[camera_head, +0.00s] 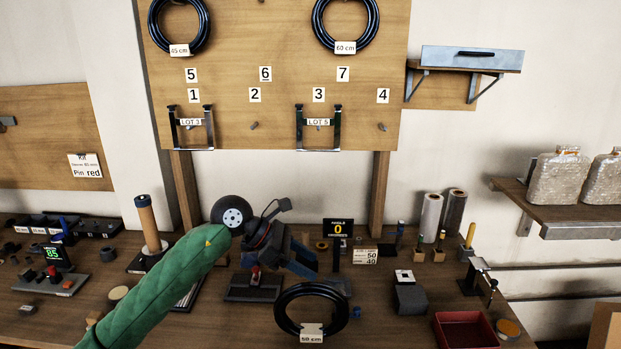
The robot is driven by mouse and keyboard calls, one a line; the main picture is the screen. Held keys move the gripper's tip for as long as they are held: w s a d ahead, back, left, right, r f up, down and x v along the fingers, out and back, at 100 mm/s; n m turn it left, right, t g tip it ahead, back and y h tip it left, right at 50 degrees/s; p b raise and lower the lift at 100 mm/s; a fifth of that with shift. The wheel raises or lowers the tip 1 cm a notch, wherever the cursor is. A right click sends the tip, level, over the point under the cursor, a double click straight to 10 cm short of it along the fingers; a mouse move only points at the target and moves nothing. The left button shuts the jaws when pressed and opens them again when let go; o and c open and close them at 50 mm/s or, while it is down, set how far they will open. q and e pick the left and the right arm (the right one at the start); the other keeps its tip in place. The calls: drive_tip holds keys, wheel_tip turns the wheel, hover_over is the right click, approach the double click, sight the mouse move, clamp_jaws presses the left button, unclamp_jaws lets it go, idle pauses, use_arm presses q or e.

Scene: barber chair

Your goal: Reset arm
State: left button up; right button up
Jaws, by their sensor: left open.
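My left arm (160,289) in a green sleeve reaches in from the lower left. Its wrist has a dark round joint with a pale hub. My left gripper (301,260) is dark, points right and slightly down, and is open with nothing seen in it. It hangs over the middle of the bench, above and behind the black hose coil (283,322) tagged "50 cm", apart from it in the picture. The gripper partly hides the small fixtures behind it. My right gripper is not in view.
The wooden bench (395,333) carries a display (338,228) reading 0, a red tray (465,329), a post (148,222) and a clamp stand (478,276). A pegboard (290,60) behind holds two hose coils and two metal brackets. Wrapped packs (558,178) sit on a right shelf.

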use_arm(q)
drive_tip(key=s+d+r+n+t+h, duration=0.45)
drive_tip(key=r+n+h, duration=0.25)
drive_tip(key=n+h, duration=0.35)
drive_tip(key=w+a+f+n+t+y, duration=0.15)
drive_tip(key=a+n+t+y, duration=0.6)
drive_tip(key=n+t, duration=0.8)
drive_tip(key=s+a+f+n+g+y, duration=0.2)
drive_tip(key=s+a+f+n+y, duration=0.1)
drive_tip(key=a+f+n+y, duration=0.55)
drive_tip(key=s+a+f+n+g+y, duration=0.15)
drive_tip(key=a+f+n+y, duration=0.4)
drive_tip(key=f+n, duration=0.55)
drive_tip(key=s+a+f+n+g, duration=0.1)
drive_tip(key=s+f+n+g, duration=0.2)
drive_tip(key=s+f+g, duration=0.65)
drive_tip(key=s+f+n+g, duration=0.35)
drive_tip(key=s+f, duration=0.65)
drive_tip(key=s, duration=0.7)
drive_tip(key=s+d+f+g, duration=0.1)
drive_tip(key=s+f, duration=0.1)
drive_tip(key=f, duration=1.7)
drive_tip(key=s+d+f+g+h, duration=0.1)
drive_tip(key=s+d+f, duration=0.1)
drive_tip(key=f, duration=1.6)
drive_tip(key=shift+s+d+f, duration=0.25)
drive_tip(key=shift+s+f, duration=0.1)
drive_tip(key=shift+s, duration=0.1)
